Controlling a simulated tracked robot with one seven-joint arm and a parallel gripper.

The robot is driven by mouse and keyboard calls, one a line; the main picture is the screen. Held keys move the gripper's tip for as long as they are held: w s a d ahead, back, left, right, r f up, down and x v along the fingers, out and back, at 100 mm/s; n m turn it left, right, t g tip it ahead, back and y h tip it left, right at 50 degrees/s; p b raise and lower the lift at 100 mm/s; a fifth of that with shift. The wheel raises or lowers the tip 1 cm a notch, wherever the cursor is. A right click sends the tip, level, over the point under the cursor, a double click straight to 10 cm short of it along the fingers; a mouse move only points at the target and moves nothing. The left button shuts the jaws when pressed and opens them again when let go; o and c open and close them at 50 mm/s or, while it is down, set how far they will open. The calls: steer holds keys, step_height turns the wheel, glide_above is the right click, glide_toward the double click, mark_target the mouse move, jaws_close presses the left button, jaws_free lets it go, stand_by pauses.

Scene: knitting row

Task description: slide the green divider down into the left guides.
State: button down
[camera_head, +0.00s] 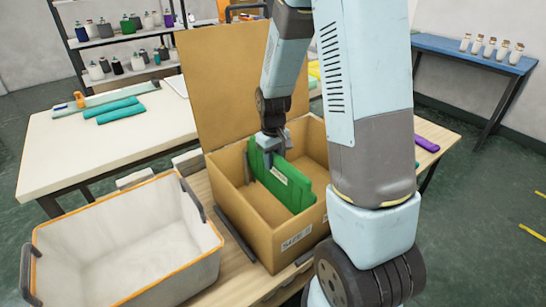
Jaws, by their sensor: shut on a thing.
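The green divider (284,183) is upright inside the open cardboard box (230,213), with a small white label on its face. My gripper (268,153) is shut on the divider's top edge near its far left end. The divider's upper part shows above the far part of the box, and its lower edge is partly inside. A narrow upright guide strip (246,168) shows at the box's left inner wall. Whether the divider sits in the guides cannot be told. My arm hides part of the box's right side.
A white bin with orange rim (205,228) stands left of the box. The box's raised lid (217,85) stands behind it. A white table (60,150) holds teal rolls (118,110). A shelf of bottles (105,43) and a blue bench (465,52) stand farther back.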

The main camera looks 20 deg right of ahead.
mark_target(273, 172)
steer(key=shift+f, duration=2.7)
steer(key=c, duration=0.8)
jaws_free()
steer(key=shift+c, duration=0.2)
step_height(273, 172, up, 14)
steer(key=shift+f, duration=0.15)
